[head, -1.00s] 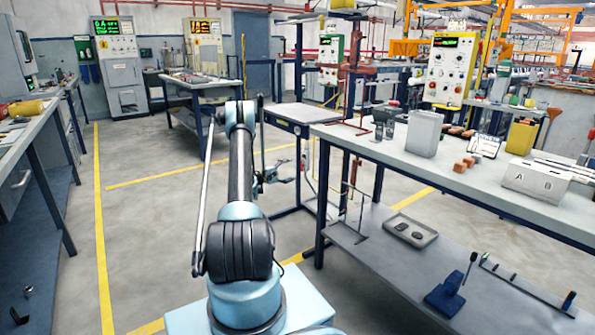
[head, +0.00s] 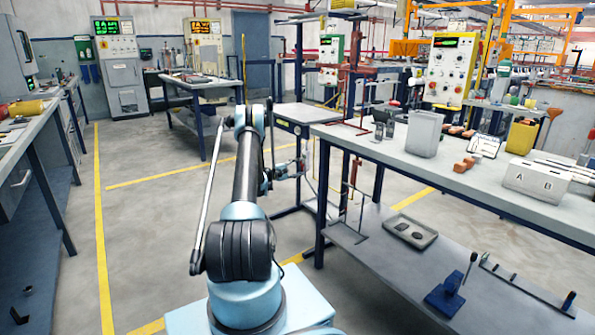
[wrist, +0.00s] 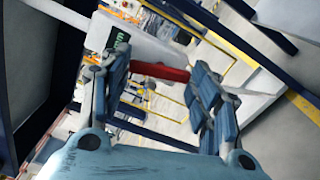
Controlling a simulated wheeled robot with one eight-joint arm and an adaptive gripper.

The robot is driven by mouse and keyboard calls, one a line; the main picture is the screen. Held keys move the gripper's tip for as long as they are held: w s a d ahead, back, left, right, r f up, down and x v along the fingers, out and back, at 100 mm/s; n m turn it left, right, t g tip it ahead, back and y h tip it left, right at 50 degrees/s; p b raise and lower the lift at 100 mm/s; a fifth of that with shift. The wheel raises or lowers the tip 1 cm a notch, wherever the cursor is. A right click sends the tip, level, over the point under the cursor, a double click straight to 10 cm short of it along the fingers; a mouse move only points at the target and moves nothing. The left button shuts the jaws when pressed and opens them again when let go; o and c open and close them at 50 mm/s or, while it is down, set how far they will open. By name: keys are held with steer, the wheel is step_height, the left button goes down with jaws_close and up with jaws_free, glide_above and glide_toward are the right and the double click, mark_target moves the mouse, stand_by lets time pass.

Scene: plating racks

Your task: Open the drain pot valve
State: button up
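In the wrist view my gripper (wrist: 160,82) has its two blue fingers spread wide apart. A red bar (wrist: 160,71), which looks like the valve handle, lies crosswise between or just beyond the fingertips. Its ends line up with the fingers, but I cannot tell whether they touch. A pale grey body stands behind the bar. In the head view my gripper (head: 291,169) is beside the small table with blue legs, near thin upright pipes. The drain pot and its valve cannot be made out clearly there.
A long workbench (head: 480,190) with a lower shelf (head: 385,268) stands on the right. The small table (head: 300,112) is close to my gripper. A left bench (head: 22,150) stands across a clear floor with yellow lines.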

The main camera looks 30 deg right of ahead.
steer(key=shift+f+m, duration=0.1)
steer(key=shift+m, duration=1.5)
steer(key=o, duration=1)
steer(key=a, duration=0.8)
steer(key=s+a, duration=0.1)
steer(key=a, duration=0.3)
